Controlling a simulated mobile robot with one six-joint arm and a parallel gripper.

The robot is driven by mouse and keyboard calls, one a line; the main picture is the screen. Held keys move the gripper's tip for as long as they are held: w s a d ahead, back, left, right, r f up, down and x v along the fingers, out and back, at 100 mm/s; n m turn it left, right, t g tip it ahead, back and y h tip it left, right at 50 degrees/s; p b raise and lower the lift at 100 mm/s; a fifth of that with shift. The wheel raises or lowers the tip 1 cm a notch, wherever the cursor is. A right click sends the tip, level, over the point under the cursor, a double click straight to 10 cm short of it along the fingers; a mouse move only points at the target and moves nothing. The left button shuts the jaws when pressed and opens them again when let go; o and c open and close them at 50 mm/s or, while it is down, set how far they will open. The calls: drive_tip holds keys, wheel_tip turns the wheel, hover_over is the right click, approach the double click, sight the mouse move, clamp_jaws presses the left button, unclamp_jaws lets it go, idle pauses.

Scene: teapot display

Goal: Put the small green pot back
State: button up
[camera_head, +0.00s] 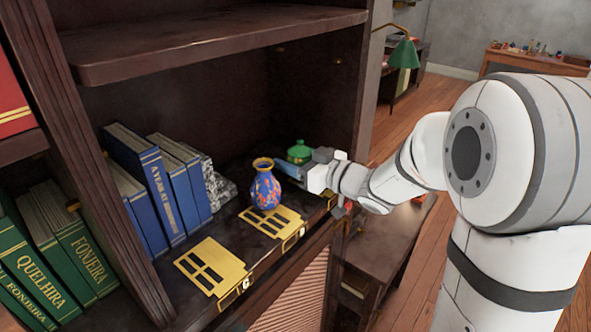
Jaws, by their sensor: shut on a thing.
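The small green pot (299,152) is at the right end of the dark shelf, near the cabinet's right wall. It looks upright, with a knobbed lid. My gripper (295,168) reaches in from the right and is shut on the pot. The fingers cover the pot's lower part, so I cannot tell whether its base touches the shelf.
A blue patterned vase (265,186) with a gold rim stands just left of my gripper. Gold plates (213,266) lie along the shelf's front edge. Blue books (146,186) and a grey stone-like block (213,181) stand at the left. A shelf board (200,40) hangs above.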

drive_tip(key=shift+f, duration=0.75)
drive_tip(key=shift+w+a, duration=0.15)
drive_tip(key=shift+w, duration=0.2)
drive_tip(key=shift+s, duration=0.2)
drive_tip(key=shift+f+b, duration=0.2)
drive_tip(key=shift+b, duration=0.15)
drive_tip(key=o, duration=1.1)
drive_tip(key=shift+w, duration=0.1)
